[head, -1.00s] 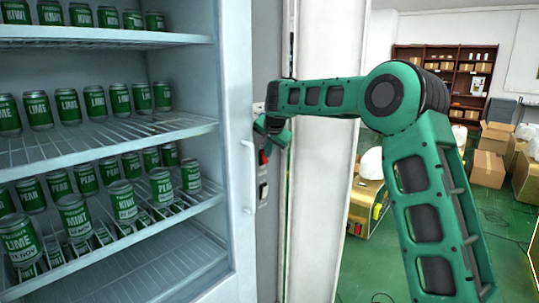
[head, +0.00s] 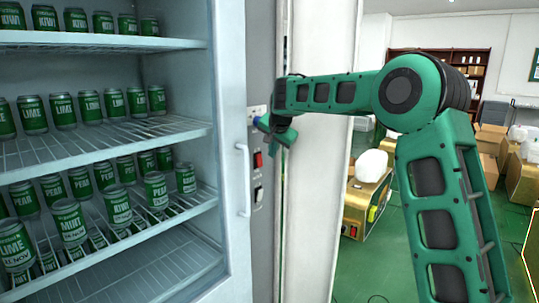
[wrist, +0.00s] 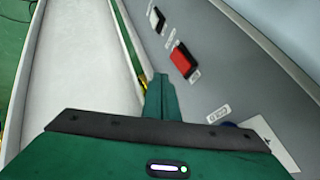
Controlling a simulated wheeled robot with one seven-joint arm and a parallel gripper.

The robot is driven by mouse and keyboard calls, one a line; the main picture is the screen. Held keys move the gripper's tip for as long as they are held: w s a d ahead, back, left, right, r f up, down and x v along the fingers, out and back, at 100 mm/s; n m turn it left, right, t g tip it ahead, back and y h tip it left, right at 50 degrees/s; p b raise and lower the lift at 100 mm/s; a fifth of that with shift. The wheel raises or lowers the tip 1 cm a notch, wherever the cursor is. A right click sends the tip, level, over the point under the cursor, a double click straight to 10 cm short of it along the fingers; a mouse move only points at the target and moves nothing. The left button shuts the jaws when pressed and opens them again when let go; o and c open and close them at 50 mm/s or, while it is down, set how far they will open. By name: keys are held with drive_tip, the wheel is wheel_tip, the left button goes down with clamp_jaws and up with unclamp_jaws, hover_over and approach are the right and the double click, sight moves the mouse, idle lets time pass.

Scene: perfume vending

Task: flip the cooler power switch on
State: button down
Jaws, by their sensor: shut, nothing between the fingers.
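A grey control panel (head: 262,85) beside the cooler's glass-front cabinet carries a red rocker switch (head: 258,160) and, below it, a black-and-white switch (head: 259,194). The wrist view shows the red switch (wrist: 183,62) and the other switch (wrist: 157,18) with small labels beside them. Which one is the cooler power switch cannot be read. My gripper (head: 286,139) is shut and empty, just above and right of the red switch. In the wrist view its closed fingers (wrist: 162,95) stand left of the red switch and apart from it.
The cooler's door handle (head: 244,180) is left of the panel, with shelves of green cans behind it. A white wall edge (head: 315,190) stands close on the right. A blue round part (wrist: 228,125) is partly hidden by my gripper. Boxes stand on the green floor behind.

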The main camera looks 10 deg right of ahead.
drive_tip(key=s+a+r, duration=0.2)
drive_tip(key=s+r, duration=0.1)
drive_tip(key=r, duration=0.5)
drive_tip(key=shift+s+a+r, duration=0.25)
drive_tip(key=shift+s+r, duration=0.1)
drive_tip(key=shift+r, duration=0.05)
